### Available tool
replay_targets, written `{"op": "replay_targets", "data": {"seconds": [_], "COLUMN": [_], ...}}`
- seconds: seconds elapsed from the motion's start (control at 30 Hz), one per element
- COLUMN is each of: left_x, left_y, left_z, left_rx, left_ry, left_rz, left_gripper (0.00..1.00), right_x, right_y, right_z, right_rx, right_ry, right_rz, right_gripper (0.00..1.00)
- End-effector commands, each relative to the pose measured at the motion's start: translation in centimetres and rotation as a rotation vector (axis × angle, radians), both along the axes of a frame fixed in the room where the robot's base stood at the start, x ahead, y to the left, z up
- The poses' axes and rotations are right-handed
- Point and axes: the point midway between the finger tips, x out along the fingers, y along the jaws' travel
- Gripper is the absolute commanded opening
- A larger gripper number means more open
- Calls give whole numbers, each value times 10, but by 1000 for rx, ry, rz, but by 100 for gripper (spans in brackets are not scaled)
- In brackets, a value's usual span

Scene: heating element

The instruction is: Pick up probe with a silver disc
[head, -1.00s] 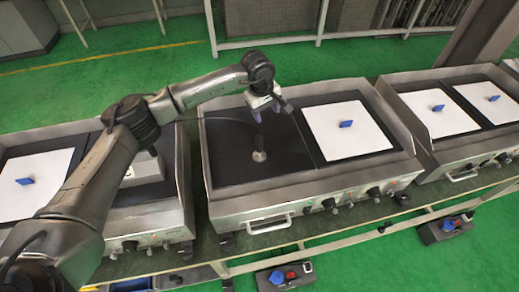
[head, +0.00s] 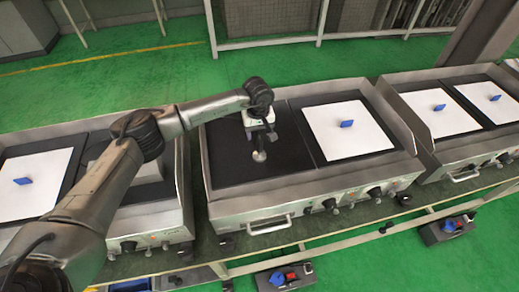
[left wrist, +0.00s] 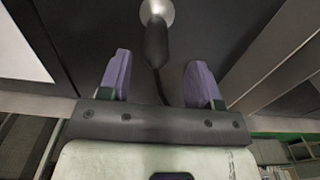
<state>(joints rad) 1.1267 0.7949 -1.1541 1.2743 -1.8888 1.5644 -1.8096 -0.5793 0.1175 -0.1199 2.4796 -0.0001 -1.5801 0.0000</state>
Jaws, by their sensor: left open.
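A thin dark cable trails from the handle. My left gripper (head: 262,135) is right at the probe's handle, over the plate. Its two purple fingers (left wrist: 157,60) are open, one on each side of the handle's end, with gaps showing. My right gripper does not show.
A white sheet with a blue handle (head: 347,124) lies on the middle unit's right plate. The raised metal rim (head: 205,175) bounds the unit, with knobs along its front. More heating units stand on both sides. The dark plate around the probe is clear.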

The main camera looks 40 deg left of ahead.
Motion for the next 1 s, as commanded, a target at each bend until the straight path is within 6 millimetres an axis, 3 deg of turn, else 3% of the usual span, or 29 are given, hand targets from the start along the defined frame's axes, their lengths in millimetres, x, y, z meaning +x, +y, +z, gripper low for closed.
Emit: {"op": "replay_targets", "data": {"seconds": [0.23, 0.53, 0.8, 1.0], "left_x": [1, 3, 3, 3], "left_y": [-1, -3, -3, -3], "left_z": [-12, -49, -53, -53], "left_rx": [0, -1, 0, 0], "left_ry": [1, 1, 0, 0], "left_rz": [0, 1, 1, 1], "left_gripper": [58, 58, 58, 40], "right_x": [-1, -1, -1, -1], "right_y": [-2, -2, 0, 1], "right_z": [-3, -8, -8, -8], "right_rx": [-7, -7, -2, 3], "right_ry": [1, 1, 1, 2], "right_rz": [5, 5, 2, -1], "right_gripper": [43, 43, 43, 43]}}
